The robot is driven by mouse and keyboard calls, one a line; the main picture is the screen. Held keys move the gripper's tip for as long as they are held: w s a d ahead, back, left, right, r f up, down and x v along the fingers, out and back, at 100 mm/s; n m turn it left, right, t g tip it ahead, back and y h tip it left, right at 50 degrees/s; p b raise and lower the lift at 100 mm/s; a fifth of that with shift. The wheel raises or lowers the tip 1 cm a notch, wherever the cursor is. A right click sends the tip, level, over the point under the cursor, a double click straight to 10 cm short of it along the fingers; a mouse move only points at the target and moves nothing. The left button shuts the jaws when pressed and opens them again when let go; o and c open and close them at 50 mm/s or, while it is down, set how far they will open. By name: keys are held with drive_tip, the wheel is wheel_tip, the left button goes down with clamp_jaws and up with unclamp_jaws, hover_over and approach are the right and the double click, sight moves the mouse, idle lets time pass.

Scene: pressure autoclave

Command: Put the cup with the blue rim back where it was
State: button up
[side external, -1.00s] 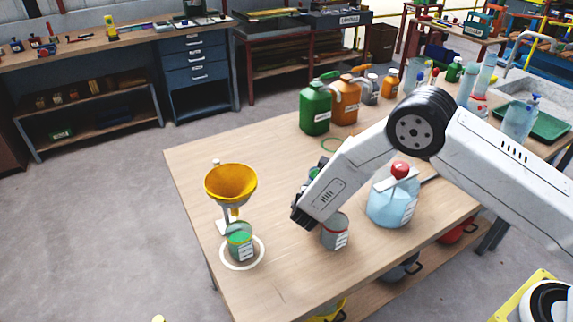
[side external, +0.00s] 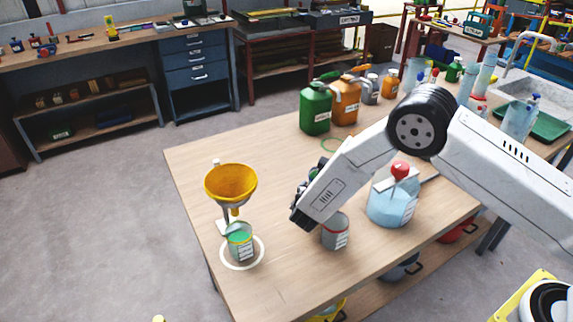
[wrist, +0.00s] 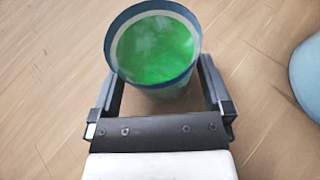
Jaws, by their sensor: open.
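The cup with the blue rim (wrist: 153,88) is in the wrist view, filled with bright green liquid. My gripper (wrist: 158,72) is open, with one finger on each side of this cup. I cannot tell whether the fingers touch it. Another cup with green contents (side external: 240,243) stands under the yellow funnel (side external: 231,183), inside a white ring (side external: 243,266).
A light blue flask with a red top (side external: 393,204) stands close to the right of my wrist. A green jug (side external: 315,109) and an orange jug (side external: 345,102) stand farther back.

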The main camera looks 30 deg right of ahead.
drive_tip(key=v, duration=0.4)
drive_tip(key=shift+s+a+r, duration=0.2)
drive_tip(key=shift+a+r, duration=0.05)
wheel_tip(320, 180, up, 7)
drive_tip(key=shift+f, duration=0.2)
drive_tip(key=shift+d, duration=0.2)
drive_tip(key=s+d+r+m+g+y, duration=0.4)
drive_tip(key=s+d+r+m+y, duration=0.4)
drive_tip(key=m, duration=0.8)
drive_tip(key=s+f+m+g, duration=0.1)
drive_tip(key=s+m, duration=0.4)
drive_tip(key=s, duration=0.3)
drive_tip(key=s+d+f+m+g+y, duration=0.1)
drive_tip(key=s+f+m, duration=0.1)
drive_tip(key=s+m, duration=0.4)
drive_tip(key=shift+s+d+g, duration=0.35)
drive_tip(key=shift+s+g, duration=0.05)
drive_tip(key=shift+s, duration=0.55)
